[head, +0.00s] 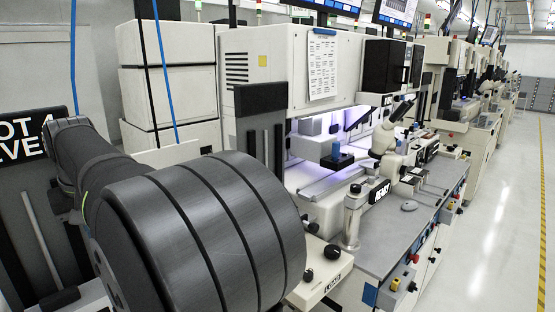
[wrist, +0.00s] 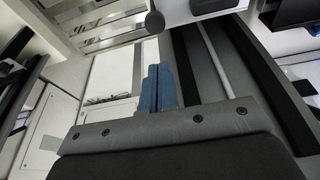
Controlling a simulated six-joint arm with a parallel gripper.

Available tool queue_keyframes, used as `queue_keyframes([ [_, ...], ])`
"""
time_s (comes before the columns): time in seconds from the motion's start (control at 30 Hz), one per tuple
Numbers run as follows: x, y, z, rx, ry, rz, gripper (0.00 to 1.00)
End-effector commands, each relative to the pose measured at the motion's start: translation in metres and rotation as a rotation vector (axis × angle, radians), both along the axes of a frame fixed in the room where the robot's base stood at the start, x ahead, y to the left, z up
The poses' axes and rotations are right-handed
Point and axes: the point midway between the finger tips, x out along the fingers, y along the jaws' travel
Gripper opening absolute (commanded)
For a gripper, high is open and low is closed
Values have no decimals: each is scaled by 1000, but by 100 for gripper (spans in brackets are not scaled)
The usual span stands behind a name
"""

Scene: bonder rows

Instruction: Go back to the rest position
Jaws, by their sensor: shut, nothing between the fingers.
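My gripper (wrist: 159,88) shows in the wrist view as two blue fingers side by side, pressed together with nothing between them. They extend from a grey mounting plate with dark screws. A pale panel and a grey rail show past the fingertips, and the fingers look clear of both. In the head view my own dark grey arm fills the lower left, and I cannot make out my gripper there.
A white bonder machine (head: 262,62) with a lit work bay stands right of my arm. A microscope (head: 388,140) and a grey worktop (head: 385,258) are at its front. More machines recede along the row. The aisle floor (head: 505,215) at right is clear.

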Motion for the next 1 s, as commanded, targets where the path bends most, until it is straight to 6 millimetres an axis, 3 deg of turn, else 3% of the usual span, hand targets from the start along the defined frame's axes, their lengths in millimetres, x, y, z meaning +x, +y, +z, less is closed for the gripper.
queue_keyframes([
  [0.27, 0, 0, -19, -2, 2, 0, 0],
  [0.6, -1, -1, -86, -3, 3, 0, 0],
  [1.0, -8, -8, -3, 4, -4, 0, 0],
])
